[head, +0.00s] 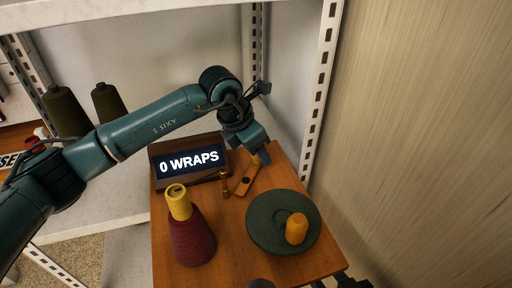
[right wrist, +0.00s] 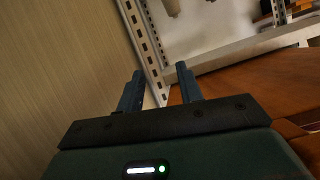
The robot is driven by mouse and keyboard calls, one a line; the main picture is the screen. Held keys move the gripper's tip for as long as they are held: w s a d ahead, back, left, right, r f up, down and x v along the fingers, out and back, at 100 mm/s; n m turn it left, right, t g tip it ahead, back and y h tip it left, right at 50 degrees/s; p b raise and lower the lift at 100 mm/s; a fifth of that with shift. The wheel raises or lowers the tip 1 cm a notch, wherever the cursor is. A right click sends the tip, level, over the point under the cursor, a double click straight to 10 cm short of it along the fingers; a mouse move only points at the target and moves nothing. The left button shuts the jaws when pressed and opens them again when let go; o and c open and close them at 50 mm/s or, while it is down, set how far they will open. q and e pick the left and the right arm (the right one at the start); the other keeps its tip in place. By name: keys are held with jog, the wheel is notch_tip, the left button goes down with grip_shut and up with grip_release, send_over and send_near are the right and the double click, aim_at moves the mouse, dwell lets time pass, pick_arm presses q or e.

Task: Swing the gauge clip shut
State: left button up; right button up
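A small wooden piece with a dark hole, which looks like the gauge clip (head: 244,181), lies slanted on the wooden board (head: 220,262) in the head view. A short brass post (head: 224,183) stands just left of it. My left gripper (head: 263,156) points down at the clip's far upper end. A small yellow tip (head: 256,160) shows beside its finger; I cannot tell whether they touch. The left fingers overlap, so their opening is unclear. My right gripper (right wrist: 160,88) shows in the right wrist view with its two fingers apart and nothing between them.
A display reading "0 WRAPS" (head: 188,163) stands behind the post. A maroon yarn cone (head: 192,238) with a yellow top is front left. A round green disc (head: 265,228) with an orange knob (head: 297,228) is at right. A metal shelf upright (head: 318,95) and wall stand close right.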

pick_arm(q)
jog(key=shift+r, duration=0.1)
jog(key=v, duration=0.7)
jog(key=shift+r, duration=0.2)
jog(key=shift+s, duration=0.1)
